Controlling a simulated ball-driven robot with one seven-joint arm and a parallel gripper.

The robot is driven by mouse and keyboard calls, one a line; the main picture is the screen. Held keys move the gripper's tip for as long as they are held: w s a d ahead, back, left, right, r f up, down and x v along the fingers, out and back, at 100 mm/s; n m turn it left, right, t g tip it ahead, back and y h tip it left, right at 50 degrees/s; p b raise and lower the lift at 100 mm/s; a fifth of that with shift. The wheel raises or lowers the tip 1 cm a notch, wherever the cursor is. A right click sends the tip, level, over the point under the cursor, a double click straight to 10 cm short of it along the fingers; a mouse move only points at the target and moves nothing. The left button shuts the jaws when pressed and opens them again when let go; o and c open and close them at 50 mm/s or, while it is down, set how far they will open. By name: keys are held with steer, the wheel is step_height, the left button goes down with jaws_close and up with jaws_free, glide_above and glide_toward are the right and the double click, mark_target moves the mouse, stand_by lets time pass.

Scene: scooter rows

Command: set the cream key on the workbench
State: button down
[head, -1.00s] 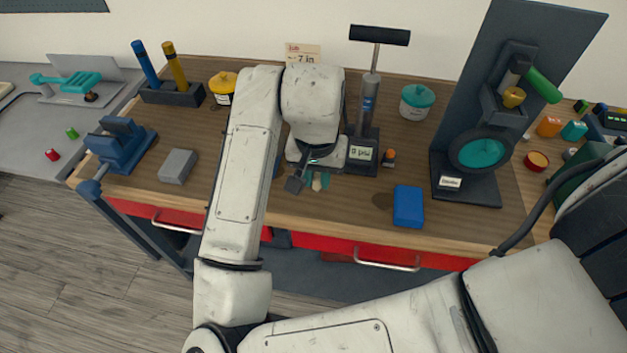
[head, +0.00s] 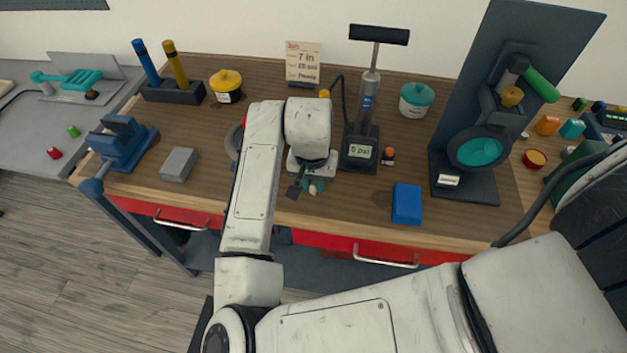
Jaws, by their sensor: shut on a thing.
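My gripper (head: 312,186) points down over the front middle of the wooden workbench (head: 345,215). It is shut on the cream key (head: 313,188), of which only a small pale piece shows between the teal fingertips. The rest of the key is hidden by my gripper and wrist. I cannot tell from this view whether the key touches the bench top.
A pump with a gauge base (head: 360,150) stands just right of my gripper. A blue block (head: 407,204) lies further right, a grey block (head: 178,164) and a blue vise (head: 122,145) to the left. Bare wood lies in front.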

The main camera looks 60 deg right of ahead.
steer(key=shift+f, duration=0.15)
steer(key=c, duration=1)
jaws_free()
steer(key=r, duration=0.4)
steer(key=a+r, duration=0.1)
steer(key=r, duration=0.7)
steer(key=shift+s+a+r, duration=0.15)
steer(key=shift+s+a, duration=0.05)
steer(key=shift+s, duration=0.05)
